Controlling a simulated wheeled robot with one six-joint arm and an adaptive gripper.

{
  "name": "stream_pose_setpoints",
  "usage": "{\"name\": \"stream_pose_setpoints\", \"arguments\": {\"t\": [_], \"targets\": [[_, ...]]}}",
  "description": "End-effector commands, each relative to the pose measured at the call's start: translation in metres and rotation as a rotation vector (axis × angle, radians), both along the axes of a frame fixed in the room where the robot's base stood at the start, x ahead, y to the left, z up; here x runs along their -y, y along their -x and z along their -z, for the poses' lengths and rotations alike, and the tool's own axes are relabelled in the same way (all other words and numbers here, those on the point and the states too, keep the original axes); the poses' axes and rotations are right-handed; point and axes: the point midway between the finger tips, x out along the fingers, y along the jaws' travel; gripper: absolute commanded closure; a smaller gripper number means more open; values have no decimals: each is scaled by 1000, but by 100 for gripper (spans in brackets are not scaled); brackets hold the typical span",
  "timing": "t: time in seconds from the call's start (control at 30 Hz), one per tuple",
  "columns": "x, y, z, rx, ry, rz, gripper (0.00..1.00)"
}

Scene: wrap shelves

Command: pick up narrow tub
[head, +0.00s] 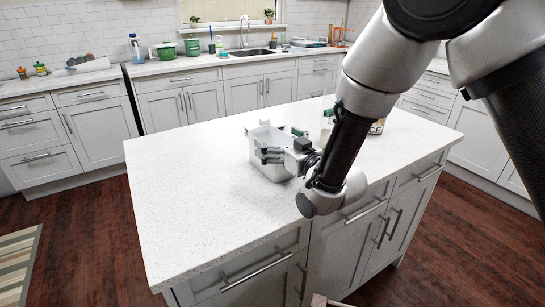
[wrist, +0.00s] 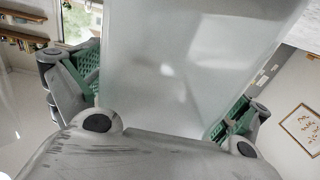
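The narrow tub (head: 268,137) is a whitish, translucent, open-topped container at the middle of the white island top in the head view. My gripper (head: 283,145) reaches it from the right, with one dark finger along its near side and the other at its far side. In the wrist view the tub (wrist: 180,75) fills the space between the fingers. The green pads of my gripper (wrist: 165,95) lie close against both of its sides, with no clear gap. The tub's bottom is partly hidden, and I cannot tell whether it touches the top.
A clear container with a green lid (head: 328,122) and a patterned item (head: 377,126) stand behind my arm on the island (head: 190,190). The island's left and front are clear. A back counter holds a sink (head: 249,52) and green pots (head: 166,50).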

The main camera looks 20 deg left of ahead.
Motion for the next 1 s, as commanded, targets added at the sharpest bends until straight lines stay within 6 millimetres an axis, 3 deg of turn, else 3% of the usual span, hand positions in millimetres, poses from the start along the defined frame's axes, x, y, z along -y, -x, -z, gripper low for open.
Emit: {"name": "stream_pose_setpoints", "arguments": {"t": [0.03, 0.37, 0.77, 1.0], "targets": [[0, 0, 0, 0, 0, 0, 15], [0, 0, 0, 0, 0, 0, 74], [0, 0, -9, 1, -2, 0, 74], [0, 0, -55, 3, -6, 0, 74]]}}
